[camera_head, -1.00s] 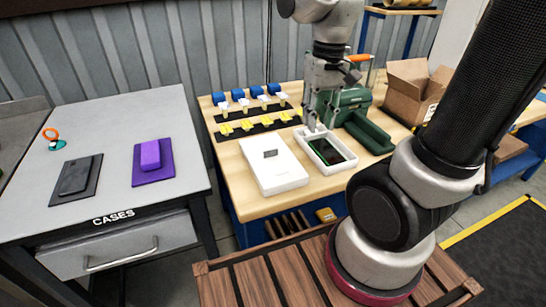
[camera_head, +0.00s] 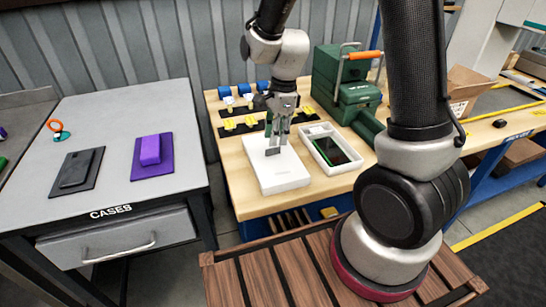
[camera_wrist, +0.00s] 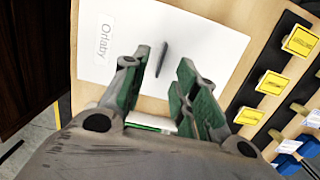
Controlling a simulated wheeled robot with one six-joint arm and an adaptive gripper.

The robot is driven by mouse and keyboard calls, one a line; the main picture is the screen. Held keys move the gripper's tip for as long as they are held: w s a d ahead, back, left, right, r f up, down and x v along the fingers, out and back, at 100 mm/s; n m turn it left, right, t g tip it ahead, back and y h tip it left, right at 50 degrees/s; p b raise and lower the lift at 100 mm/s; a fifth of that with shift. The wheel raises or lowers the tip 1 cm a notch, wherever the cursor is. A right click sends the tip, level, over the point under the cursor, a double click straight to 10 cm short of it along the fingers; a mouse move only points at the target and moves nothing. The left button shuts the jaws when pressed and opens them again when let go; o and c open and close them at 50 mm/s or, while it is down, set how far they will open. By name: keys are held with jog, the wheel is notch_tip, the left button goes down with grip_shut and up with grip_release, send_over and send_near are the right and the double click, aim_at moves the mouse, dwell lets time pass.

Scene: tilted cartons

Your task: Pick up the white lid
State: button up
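The white lid (camera_head: 285,179) lies flat on the wooden workbench, left of the open white tray (camera_head: 323,142) that holds a dark green-edged board. In the wrist view the lid (camera_wrist: 205,42) is a broad white panel with the word "Orlaby" and a small dark slot. My gripper (camera_head: 275,143) points down over the far half of the lid. Whether the fingertips touch the lid cannot be told.
Yellow pieces on a dark strip (camera_head: 240,124) lie behind the lid, with blue items further back. A green press (camera_head: 345,85) stands behind the tray. A grey cases table (camera_head: 120,110) is at left, across a gap.

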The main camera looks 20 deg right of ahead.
aim_at(273, 156)
jog(key=f, duration=0.4)
jog(key=shift+a+f, duration=0.35)
grip_shut()
